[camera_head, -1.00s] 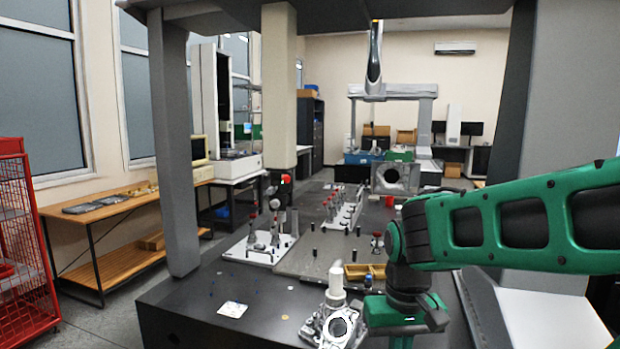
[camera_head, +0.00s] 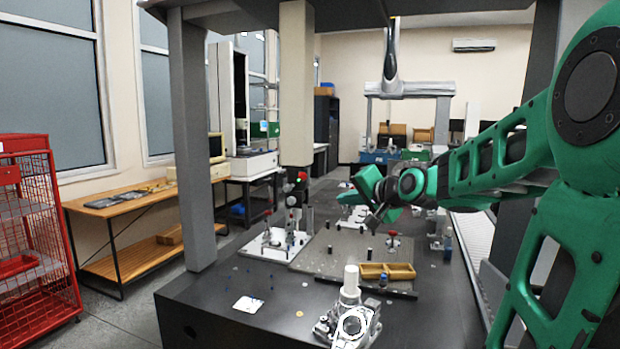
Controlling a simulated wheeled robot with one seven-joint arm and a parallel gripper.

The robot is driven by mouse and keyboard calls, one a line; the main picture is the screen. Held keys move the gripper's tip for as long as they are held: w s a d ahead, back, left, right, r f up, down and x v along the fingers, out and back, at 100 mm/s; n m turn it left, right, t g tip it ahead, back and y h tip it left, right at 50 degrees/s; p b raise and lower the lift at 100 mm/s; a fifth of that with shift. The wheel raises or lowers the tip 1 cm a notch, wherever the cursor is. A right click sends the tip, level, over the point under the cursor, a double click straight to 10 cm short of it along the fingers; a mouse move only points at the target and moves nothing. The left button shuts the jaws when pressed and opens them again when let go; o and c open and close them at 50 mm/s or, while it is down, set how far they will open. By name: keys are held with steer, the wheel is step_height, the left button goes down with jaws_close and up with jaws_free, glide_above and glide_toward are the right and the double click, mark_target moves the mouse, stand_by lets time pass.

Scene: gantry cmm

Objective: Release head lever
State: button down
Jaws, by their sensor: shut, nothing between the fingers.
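The beige vertical column (camera_head: 296,95) carries a dark measuring head (camera_head: 297,187) at its lower end. A small red part (camera_head: 302,176) shows on the head's right side, and it may be the lever. It is too small to tell its position. My gripper (camera_head: 377,212) is to the right of the head, at about the height of its lower end, clearly apart from it. It is shut and empty. My green wrist partly hides the fingers.
Below stand a white fixture plate (camera_head: 270,246) with red-topped clamps and a red-knobbed post (camera_head: 393,238). A yellow tray (camera_head: 386,270) and a metal casting (camera_head: 347,325) are nearer. The dark table's front left (camera_head: 225,290) is mostly clear.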

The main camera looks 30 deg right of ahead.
step_height(320, 180, up, 7)
steer(key=w+d+m+t, duration=0.1)
steer(key=w+t, duration=0.1)
steer(key=shift+w+d+m+t, duration=0.15)
steer(key=shift+d+m+t, duration=0.15)
steer(key=shift+m+t, duration=0.1)
steer(key=shift+w, duration=0.1)
steer(key=w+a+f, duration=0.1)
steer(key=w, duration=0.4)
steer(key=w+a+f, duration=0.1)
steer(key=w+a, duration=0.1)
steer(key=w, duration=0.4)
steer(key=shift+f, duration=0.25)
